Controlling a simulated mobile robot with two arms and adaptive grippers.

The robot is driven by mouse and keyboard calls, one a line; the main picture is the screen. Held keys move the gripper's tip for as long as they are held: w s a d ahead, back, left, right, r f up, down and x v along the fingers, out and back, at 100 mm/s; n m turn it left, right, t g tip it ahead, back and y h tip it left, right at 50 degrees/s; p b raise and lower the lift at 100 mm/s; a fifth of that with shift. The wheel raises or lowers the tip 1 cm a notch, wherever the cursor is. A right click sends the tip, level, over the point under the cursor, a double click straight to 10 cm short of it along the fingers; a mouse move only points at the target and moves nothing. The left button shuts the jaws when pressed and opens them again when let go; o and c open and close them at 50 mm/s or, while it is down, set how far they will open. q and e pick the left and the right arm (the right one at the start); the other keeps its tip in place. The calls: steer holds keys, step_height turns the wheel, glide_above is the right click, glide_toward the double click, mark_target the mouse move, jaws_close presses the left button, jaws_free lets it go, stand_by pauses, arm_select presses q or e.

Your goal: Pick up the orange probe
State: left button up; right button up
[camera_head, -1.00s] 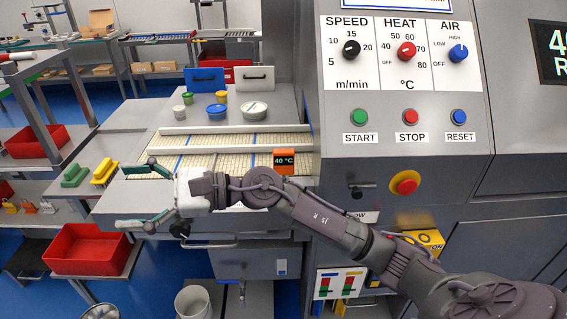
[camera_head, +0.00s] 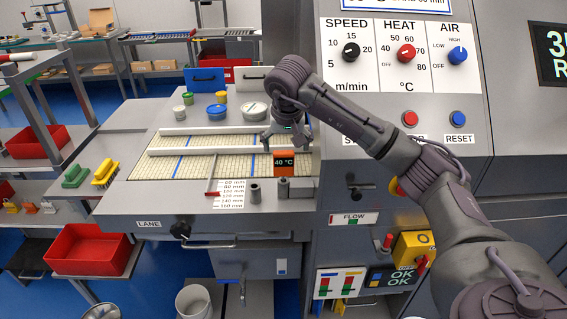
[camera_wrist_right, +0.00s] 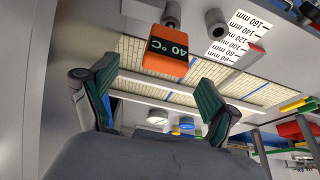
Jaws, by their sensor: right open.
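The orange probe (camera_head: 284,162) is a small block with a dark "40 °C" display. It stands at the front right of the conveyor lane, beside the machine cabinet. In the right wrist view the orange probe (camera_wrist_right: 165,54) sits ahead of and between the open fingers, apart from them. My right gripper (camera_head: 285,138) is above and just behind the probe, pointing down. In the right wrist view its green-padded fingers (camera_wrist_right: 155,95) are spread and empty. My left gripper does not show.
The machine cabinet (camera_head: 395,170) with knobs and buttons rises close on the right. Several round tubs (camera_head: 217,110) sit behind the lane. Red bins (camera_head: 88,250) are at the left.

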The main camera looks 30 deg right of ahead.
mark_target(283, 163)
steer(key=x, duration=0.2)
steer(key=shift+f, duration=0.4)
steer(key=p+x, duration=0.1)
steer(key=x, duration=0.1)
steer(key=p+x, duration=0.1)
steer(key=x, duration=0.1)
steer(key=shift+a+f, duration=0.15)
steer(key=shift+a, duration=0.2)
steer(key=shift+w+d+f+p, duration=0.15)
steer(key=shift+f+p, duration=0.15)
steer(key=shift+f, duration=0.25)
steer(key=c, duration=1.2)
